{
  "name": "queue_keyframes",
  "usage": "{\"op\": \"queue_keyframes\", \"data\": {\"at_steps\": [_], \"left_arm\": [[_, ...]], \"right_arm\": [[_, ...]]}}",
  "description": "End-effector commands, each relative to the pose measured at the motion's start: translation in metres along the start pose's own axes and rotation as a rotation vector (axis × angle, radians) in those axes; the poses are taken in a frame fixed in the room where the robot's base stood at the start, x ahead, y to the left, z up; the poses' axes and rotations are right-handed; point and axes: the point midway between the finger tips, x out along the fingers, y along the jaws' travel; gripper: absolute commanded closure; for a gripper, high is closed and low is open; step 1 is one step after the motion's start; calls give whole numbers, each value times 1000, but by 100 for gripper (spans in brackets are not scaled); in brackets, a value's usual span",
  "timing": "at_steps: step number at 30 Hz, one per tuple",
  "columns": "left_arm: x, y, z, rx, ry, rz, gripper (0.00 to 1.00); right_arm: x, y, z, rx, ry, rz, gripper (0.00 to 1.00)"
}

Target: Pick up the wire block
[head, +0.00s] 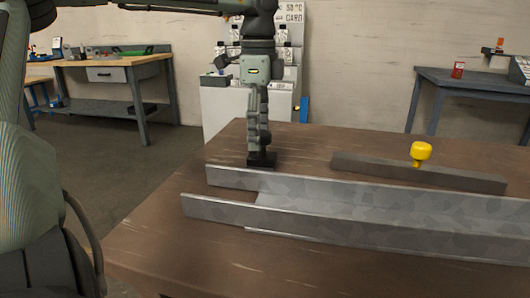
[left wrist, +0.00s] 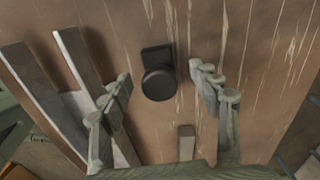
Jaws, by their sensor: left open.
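A small black block with a round dark top, which looks to be the wire block (head: 262,158), stands on the brown table behind the left end of the metal channel. In the left wrist view the wire block (left wrist: 157,78) lies between the spread fingers, with bare table on both sides of it. My left gripper (head: 259,143) points straight down over it in the head view, partly in front of it. My left gripper (left wrist: 163,82) is open, and its fingers do not touch the block in the wrist view. My right gripper is not in view.
A long grey metal channel (head: 350,207) lies across the table (head: 190,250) in front of the block. A dark bar (head: 455,178) with a yellow knob (head: 420,151) lies to the right. Workbenches stand behind. The table's left corner is bare.

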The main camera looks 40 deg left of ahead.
Motion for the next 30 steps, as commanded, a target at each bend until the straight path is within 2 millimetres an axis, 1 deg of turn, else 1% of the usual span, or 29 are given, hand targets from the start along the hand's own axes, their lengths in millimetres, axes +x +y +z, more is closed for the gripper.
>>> {"op": "queue_keyframes", "data": {"at_steps": [6,9,12,18,30], "left_arm": [[32,2,-6,0,3,5,38],[43,2,-5,0,3,3,38],[48,2,-5,-1,4,0,38],[48,1,-5,-1,4,-1,38],[47,1,-5,0,4,-1,88]], "right_arm": [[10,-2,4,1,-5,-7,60],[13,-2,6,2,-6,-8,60],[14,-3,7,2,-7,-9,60],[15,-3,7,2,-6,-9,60],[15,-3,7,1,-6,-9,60]]}}
